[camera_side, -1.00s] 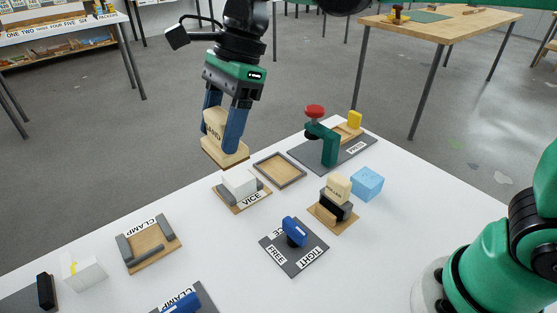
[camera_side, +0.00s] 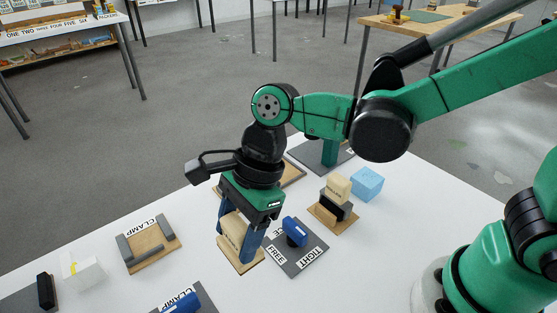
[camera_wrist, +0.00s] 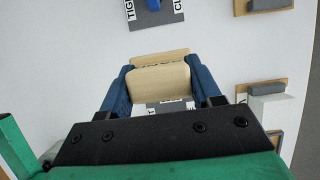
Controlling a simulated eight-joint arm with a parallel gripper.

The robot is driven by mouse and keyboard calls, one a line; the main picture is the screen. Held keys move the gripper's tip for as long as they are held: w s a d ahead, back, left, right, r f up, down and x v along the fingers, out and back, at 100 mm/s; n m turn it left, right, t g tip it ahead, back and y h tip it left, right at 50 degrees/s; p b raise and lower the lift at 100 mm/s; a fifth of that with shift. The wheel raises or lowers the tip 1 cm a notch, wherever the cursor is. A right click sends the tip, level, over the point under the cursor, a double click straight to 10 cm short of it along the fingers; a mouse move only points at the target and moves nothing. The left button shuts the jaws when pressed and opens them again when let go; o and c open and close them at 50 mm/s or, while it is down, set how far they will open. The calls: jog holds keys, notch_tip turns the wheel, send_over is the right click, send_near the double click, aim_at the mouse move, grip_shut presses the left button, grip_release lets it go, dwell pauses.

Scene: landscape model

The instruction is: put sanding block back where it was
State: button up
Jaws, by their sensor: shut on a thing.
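In the wrist view the block (camera_wrist: 158,82) sits between the two fingers (camera_wrist: 160,90). A shallow wooden tray (camera_side: 294,172) shows only in part behind my arm; its inside is mostly hidden.
The dark FREE/TIGHT plate (camera_side: 308,262) with a blue knob (camera_side: 294,231) is close right of the block. The CLAMP holder (camera_side: 150,250) is to the left. The vice is mostly hidden.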

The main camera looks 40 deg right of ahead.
jog(key=shift+f, duration=3.65)
jog(key=shift+f, duration=0.15)
jog(key=o, duration=1.1)
jog(key=shift+o, duration=0.2)
jog(key=v, duration=1.2)
jog(key=d+n+t+h, duration=0.1)
jog(key=d+n+t, duration=0.1)
jog(key=d+n, duration=0.3)
jog(key=d+n+t+h, duration=0.2)
jog(key=d+n, duration=0.2)
jog(key=n, duration=0.2)
jog(key=d+n+t+h, duration=0.1)
jog(key=d+n+t, duration=0.1)
jog(key=d+n, duration=0.3)
jog(key=shift+w+d+r+n+t, duration=0.3)
jog(key=shift+w+r+n+t, duration=0.05)
jog(key=shift+r+n+t, duration=0.05)
jog(key=shift+d+n+h, duration=0.3)
jog(key=shift+d+n, duration=0.1)
jog(key=shift+n, duration=0.2)
